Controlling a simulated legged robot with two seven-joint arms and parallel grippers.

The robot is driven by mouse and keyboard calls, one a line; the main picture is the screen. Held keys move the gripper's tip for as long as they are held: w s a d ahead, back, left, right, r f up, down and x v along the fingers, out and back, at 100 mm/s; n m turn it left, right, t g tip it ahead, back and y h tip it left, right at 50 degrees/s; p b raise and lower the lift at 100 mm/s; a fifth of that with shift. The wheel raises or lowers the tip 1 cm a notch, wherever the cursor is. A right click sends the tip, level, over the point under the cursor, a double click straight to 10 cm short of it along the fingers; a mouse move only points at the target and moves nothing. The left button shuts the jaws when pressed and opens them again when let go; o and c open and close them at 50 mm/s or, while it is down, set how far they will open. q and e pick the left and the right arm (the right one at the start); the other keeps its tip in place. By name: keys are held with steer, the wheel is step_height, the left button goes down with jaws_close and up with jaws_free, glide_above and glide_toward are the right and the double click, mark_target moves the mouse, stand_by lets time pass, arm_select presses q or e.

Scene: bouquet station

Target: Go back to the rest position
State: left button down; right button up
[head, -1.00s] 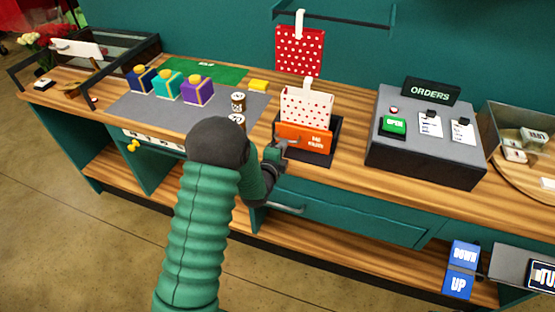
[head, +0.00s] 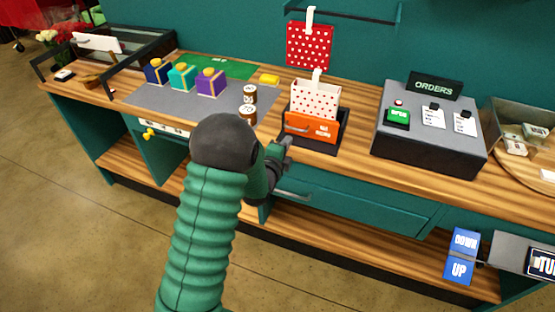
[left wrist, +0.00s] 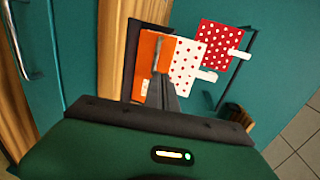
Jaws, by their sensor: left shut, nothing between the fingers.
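My left gripper (head: 284,147) is shut and empty. In the head view it is in front of the counter's front edge, just below and left of the black tray (head: 343,130). My left arm covers part of the counter front. In the left wrist view the gripper (left wrist: 162,65) points toward the orange box (left wrist: 146,65) and overlaps it in the picture; I cannot tell the exact gap. The orange box (head: 311,127) stands in the tray in front of a white bag with red dots (head: 315,101). My right gripper is not in view.
The wooden counter (head: 362,162) has a drawer (head: 345,208) below its edge. Three gift boxes, including a purple one (head: 210,83), stand on a grey mat (head: 160,102). An orders console (head: 428,140) is to the right. Blue up and down buttons (head: 460,256) are lower right. Floor at left is open.

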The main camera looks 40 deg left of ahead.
arm_select(q)
steer(key=s+d+f+n+g+h, duration=0.2)
steer(key=s+d+n+g, duration=0.4)
steer(key=s, duration=0.6)
steer(key=s+d+f+n+g+h, duration=0.1)
steer(key=s+d+f+n+g, duration=0.3)
steer(key=s+d+n, duration=0.5)
steer(key=s+d+g, duration=0.1)
steer(key=s+g, duration=0.1)
steer(key=s, duration=0.2)
steer(key=shift+s+d+f+g+h+b, duration=0.25)
steer(key=shift+d+f+g+h+b, duration=0.1)
steer(key=shift+f+g+h, duration=0.05)
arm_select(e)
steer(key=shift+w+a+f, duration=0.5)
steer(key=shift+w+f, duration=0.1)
